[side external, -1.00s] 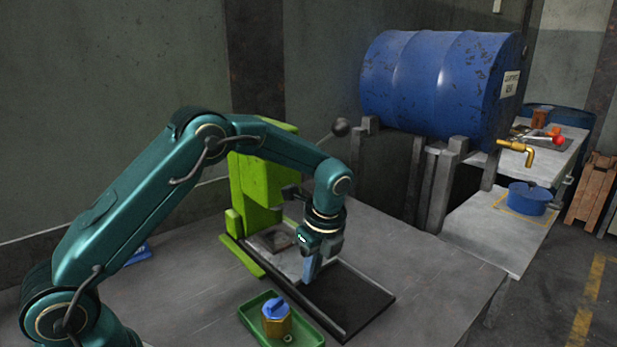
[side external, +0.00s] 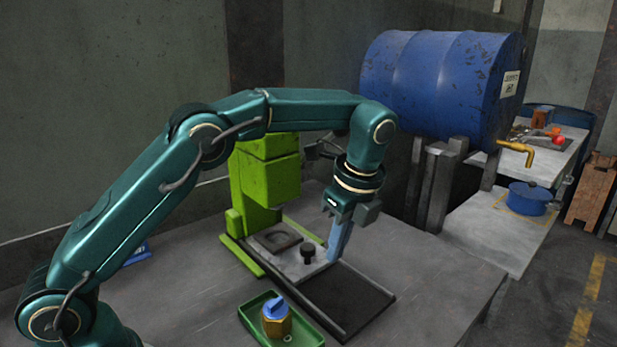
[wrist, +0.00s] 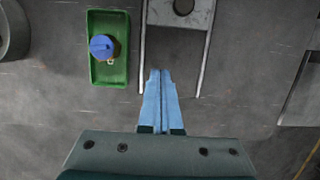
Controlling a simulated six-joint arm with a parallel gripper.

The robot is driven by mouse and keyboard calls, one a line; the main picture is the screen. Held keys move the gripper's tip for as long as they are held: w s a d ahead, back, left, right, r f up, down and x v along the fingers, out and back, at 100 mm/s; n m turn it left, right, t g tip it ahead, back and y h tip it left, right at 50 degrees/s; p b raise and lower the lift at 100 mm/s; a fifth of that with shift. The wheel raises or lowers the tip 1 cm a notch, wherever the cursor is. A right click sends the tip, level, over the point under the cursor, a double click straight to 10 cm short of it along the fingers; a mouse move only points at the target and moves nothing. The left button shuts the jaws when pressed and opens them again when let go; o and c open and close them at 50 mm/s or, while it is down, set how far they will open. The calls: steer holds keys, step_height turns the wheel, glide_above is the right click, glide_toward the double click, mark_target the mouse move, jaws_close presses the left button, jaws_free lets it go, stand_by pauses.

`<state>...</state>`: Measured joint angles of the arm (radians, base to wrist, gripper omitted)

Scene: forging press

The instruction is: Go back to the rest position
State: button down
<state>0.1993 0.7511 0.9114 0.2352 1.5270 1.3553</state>
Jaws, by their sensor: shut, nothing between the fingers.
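My gripper (side external: 336,241) is in the air above the bench, just right of the green press (side external: 268,185), with its blue fingers pointing down. In the wrist view my gripper (wrist: 160,72) shows its two blue fingers together, with nothing between them. They point toward the gap between the two rails of the press slide. A pale plate (side external: 290,252) with a small black knob (side external: 308,251) lies on the slide in front of the press.
A green tray (side external: 309,338) at the front holds a brass hexagonal piece with a blue top (side external: 276,318). It also shows in the wrist view (wrist: 103,47). A blue pot (side external: 528,198) sits on the low table.

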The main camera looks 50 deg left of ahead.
steer(key=s+a+r+n+t+h, duration=0.1)
steer(key=s+a+r+n+t, duration=0.15)
steer(key=s+r, duration=0.3)
steer(key=s+a+r+n+t, duration=0.1)
steer(key=s+r+n, duration=0.25)
steer(key=r, duration=0.35)
steer(key=s+d+f+n+t+h, duration=0.1)
steer(key=s+f+n+t, duration=0.1)
steer(key=s+f+n, duration=0.6)
steer(key=s+n, duration=0.2)
steer(key=n, duration=0.2)
steer(key=shift+s+d+h, duration=0.15)
steer(key=shift+d+h, duration=0.15)
steer(key=shift+h, duration=0.1)
